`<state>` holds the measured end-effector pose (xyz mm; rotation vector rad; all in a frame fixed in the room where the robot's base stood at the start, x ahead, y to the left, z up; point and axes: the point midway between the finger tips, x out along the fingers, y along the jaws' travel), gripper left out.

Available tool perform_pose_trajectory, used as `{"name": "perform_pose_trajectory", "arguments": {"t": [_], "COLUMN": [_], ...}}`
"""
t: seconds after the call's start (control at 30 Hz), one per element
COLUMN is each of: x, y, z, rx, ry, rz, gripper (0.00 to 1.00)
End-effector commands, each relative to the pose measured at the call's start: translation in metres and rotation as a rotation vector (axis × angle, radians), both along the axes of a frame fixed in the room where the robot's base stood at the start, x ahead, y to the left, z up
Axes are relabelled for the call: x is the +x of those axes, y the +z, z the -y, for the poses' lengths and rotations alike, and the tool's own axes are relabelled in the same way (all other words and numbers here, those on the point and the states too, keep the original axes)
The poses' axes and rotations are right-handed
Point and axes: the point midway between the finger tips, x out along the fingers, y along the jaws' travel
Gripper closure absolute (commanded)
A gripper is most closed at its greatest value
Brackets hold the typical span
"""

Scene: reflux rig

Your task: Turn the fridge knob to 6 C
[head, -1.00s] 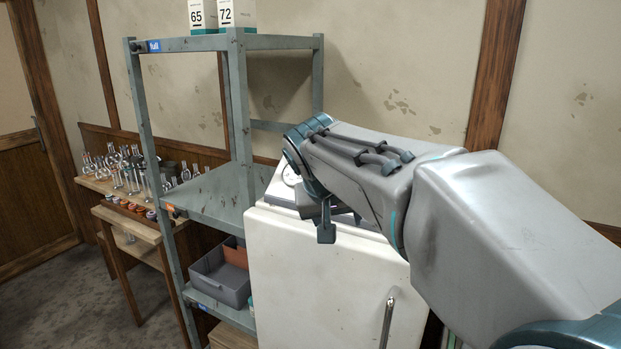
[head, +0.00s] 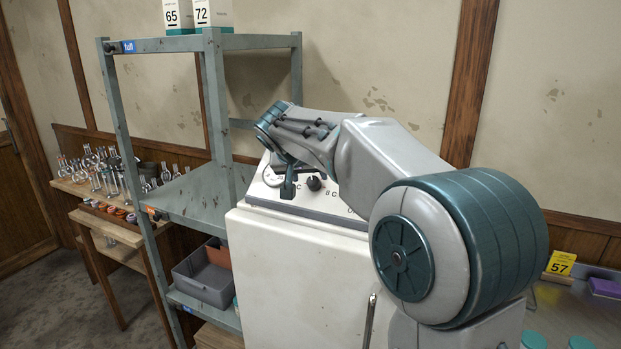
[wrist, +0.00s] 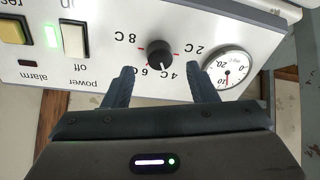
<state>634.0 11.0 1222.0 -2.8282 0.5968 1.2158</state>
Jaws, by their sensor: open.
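The fridge (head: 290,265) is a white box with a sloped control panel on top. Its black knob (wrist: 160,54) shows upside down in the wrist view, ringed by 2 C, 4 C, 6 C and 8 C labels and red ticks. A pale pointer mark on the knob faces the 4 C label. The knob also shows in the head view (head: 314,183). My gripper (wrist: 160,69) is open and empty, with one finger on either side of the knob in the wrist view. I see no contact; the depth gap is unclear. In the head view my arm hides part of the panel.
A round dial gauge (wrist: 226,68) sits close beside one finger. A power switch (wrist: 74,39), green light and yellow button share the panel. A metal shelf (head: 190,200) stands left of the fridge. A bench with a yellow 57 tag (head: 561,263) is at right.

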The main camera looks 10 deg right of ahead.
Motion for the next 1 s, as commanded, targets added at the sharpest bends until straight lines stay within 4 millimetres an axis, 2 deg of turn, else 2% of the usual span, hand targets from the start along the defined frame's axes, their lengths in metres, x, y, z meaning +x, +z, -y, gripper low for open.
{"name": "perform_pose_trajectory", "arguments": {"t": [0.1,0.3,0.63,0.8,1.0], "x": [0.013,0.024,0.026,0.026,0.025], "y": [-0.014,-0.027,-0.029,-0.029,-0.029], "z": [0.008,0.013,0.014,0.014,0.012], "rx": [0.002,0.001,0.001,0.001,0.004], "ry": [-0.001,0.001,0.001,0.001,-0.001], "rz": [-0.002,-0.001,0.000,0.000,0.003], "gripper": [0.48,0.48,0.48,0.92,0.92]}}
